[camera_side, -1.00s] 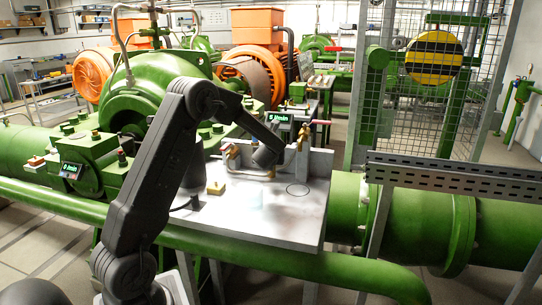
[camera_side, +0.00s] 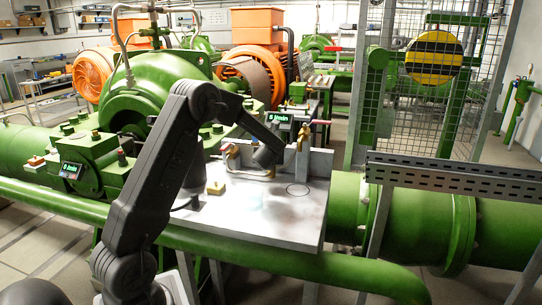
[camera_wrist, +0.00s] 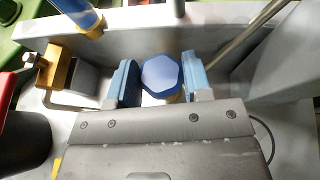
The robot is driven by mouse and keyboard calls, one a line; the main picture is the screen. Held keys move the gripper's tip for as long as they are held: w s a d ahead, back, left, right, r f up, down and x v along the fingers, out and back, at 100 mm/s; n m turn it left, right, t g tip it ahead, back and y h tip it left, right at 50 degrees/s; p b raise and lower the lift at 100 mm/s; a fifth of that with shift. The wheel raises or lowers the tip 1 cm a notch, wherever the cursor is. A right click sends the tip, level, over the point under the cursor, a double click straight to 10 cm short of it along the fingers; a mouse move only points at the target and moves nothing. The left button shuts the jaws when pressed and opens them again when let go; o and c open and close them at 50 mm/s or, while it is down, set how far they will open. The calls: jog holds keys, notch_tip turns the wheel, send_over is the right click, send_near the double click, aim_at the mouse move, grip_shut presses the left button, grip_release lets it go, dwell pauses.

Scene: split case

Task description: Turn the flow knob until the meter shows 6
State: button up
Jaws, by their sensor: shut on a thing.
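The flow knob (camera_wrist: 162,74) is a blue six-sided cap in the middle of the wrist view. My gripper (camera_wrist: 160,82) is shut on it, with one blue-padded finger at each side. In the side view my gripper (camera_side: 266,158) is low over the grey plate, and the knob is hidden behind it. A dark meter (camera_side: 279,117) with green digits stands behind my gripper. It reads in l/min; its digit looks like 5 or 6, too small to be sure. A second small display (camera_side: 71,170) is on the green machine at left, its digit unclear.
The grey plate (camera_side: 262,222) carries a small yellowish block (camera_side: 216,187). A brass fitting (camera_wrist: 60,70) sits left of my gripper in the wrist view. A red-handled lever (camera_side: 319,122) is behind right. The plate's front right is clear, with a drawn circle.

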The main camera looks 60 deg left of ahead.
jog(key=shift+w+r+n+g+y, duration=0.1)
jog(key=shift+n+g+y, duration=0.45)
jog(key=shift+n+g, duration=0.65)
jog(key=shift+w+n+g+y, duration=0.1)
jog(key=shift+n+g+y, duration=0.45)
jog(key=shift+n+g, duration=0.65)
jog(key=o, duration=0.9)
jog(key=shift+d, duration=0.1)
jog(key=v, duration=1.3)
jog(key=shift+d+r, duration=0.15)
jog(key=shift+d, duration=0.25)
